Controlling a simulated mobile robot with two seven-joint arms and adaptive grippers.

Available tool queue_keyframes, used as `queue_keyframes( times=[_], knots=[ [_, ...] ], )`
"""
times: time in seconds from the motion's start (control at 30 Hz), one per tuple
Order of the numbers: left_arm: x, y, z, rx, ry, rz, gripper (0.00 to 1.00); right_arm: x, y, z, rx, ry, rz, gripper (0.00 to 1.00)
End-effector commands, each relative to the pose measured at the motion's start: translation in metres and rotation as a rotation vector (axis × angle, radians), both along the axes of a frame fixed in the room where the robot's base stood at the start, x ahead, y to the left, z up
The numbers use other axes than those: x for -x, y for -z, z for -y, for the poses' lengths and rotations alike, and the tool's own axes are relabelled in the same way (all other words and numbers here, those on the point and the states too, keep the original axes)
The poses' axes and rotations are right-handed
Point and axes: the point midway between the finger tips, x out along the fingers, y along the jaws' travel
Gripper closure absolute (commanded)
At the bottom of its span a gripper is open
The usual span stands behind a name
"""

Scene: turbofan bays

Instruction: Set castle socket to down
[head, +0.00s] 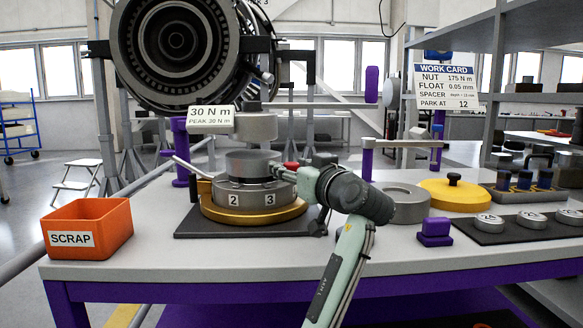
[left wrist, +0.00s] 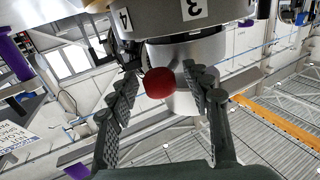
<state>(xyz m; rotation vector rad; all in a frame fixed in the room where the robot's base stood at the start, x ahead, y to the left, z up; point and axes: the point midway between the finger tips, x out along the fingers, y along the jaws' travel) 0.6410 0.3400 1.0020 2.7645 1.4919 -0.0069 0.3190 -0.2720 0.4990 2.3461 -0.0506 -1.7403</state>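A grey cylinder (head: 250,163), probably the castle socket, stands at the centre of a numbered ring (head: 252,198) on a gold base. A torque head (head: 252,124) with a 30 N m readout sits above it. A red knob (head: 291,166) shows beside the cylinder. My left gripper (head: 279,172) reaches to the right side of the ring. In the left wrist view the red knob (left wrist: 160,82) lies between the open fingers (left wrist: 165,92), apparently touching neither, with a grey cylinder behind it. My right gripper is not in view.
An orange scrap bin (head: 98,226) stands at the left of the bench. A grey ring (head: 402,203), a yellow disc (head: 453,192), a purple block (head: 435,231) and numbered discs (head: 533,220) are at the right. A work card (head: 446,87) hangs behind.

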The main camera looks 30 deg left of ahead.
Motion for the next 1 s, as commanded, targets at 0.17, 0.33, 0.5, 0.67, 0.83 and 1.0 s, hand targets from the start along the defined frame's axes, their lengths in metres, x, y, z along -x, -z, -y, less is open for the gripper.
queue_keyframes(
  times=[0.17, 0.33, 0.5, 0.67, 0.83, 1.0],
  knots=[
    [0.001, -0.001, 0.001, -0.001, 0.001, 0.002, 0.51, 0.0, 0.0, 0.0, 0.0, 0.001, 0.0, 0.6],
    [0.009, -0.001, 0.015, -0.001, 0.003, 0.003, 0.51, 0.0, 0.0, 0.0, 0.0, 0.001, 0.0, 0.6],
    [0.029, -0.001, 0.045, 0.003, 0.005, 0.002, 0.51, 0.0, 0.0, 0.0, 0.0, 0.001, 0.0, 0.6],
    [0.047, 0.0, 0.073, 0.002, 0.003, 0.001, 0.51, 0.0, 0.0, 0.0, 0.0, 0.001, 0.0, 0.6],
    [0.061, -0.001, 0.093, 0.001, 0.002, 0.001, 0.51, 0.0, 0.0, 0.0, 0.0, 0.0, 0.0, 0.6],
    [0.066, -0.001, 0.1, 0.0, 0.0, 0.0, 0.51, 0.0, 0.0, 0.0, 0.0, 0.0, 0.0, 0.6]
  ],
)
